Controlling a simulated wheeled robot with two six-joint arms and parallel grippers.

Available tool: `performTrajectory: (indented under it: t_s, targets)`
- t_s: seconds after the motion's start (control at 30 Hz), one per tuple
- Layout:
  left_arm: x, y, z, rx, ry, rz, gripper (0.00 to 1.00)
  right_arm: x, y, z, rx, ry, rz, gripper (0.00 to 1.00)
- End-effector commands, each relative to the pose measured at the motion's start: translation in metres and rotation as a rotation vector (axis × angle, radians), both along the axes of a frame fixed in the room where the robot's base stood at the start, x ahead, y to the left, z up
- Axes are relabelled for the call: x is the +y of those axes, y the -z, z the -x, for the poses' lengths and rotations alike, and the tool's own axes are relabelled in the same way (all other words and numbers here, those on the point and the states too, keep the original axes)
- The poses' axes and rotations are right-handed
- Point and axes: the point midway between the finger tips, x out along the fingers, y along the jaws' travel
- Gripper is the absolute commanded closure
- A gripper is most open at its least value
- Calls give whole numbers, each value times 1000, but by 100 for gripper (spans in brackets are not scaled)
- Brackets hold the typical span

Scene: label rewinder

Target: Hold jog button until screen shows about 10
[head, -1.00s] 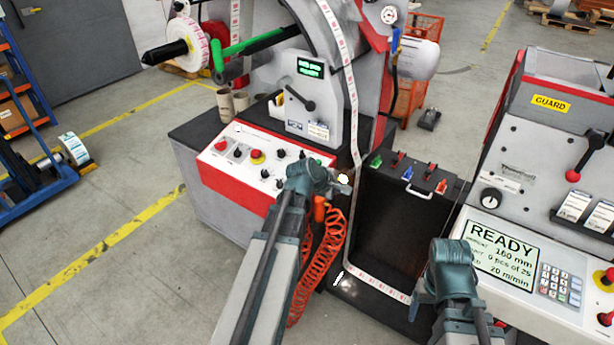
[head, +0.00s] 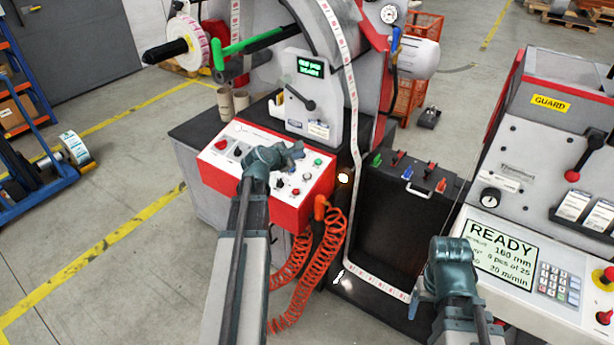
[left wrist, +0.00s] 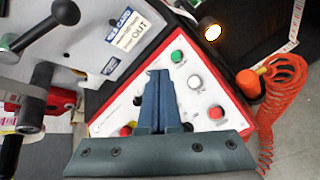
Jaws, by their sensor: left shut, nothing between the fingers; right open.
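The control panel (head: 235,150) on the rewinder has a white face, a red front and several buttons. In the left wrist view, a green button (left wrist: 177,56), a white button (left wrist: 195,82) and a red button (left wrist: 215,112) lie right of my left gripper (left wrist: 158,76). I cannot read which is the jog button. My left gripper (head: 296,153), shut and empty, is over the panel; contact cannot be told. The right-hand screen (head: 498,262) shows READY, 160 mm, an unclear count of 25, and 20 m/min. My right gripper (head: 418,297) is open left of this screen.
A small green display (head: 311,67) is on the rewinder, its text blurred. An amber lamp (head: 343,178) glows right of the panel. Orange coiled hose (head: 320,255) hangs below it. A label strip (head: 352,228) runs down past the black cabinet (head: 390,215).

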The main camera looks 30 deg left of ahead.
Motion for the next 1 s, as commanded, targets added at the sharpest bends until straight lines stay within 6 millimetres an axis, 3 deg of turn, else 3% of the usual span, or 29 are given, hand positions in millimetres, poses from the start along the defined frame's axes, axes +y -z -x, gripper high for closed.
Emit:
performTrajectory:
  t_s: [0.27,0.8,1.0]
  targets:
    - [0,13,-3,1,2,-1,100,0,13,0,0,0,0,24]
    - [-2,78,-21,0,2,-1,100,0,78,0,0,0,0,24]
    - [-2,86,-24,1,2,-1,100,0,86,0,0,0,0,24]
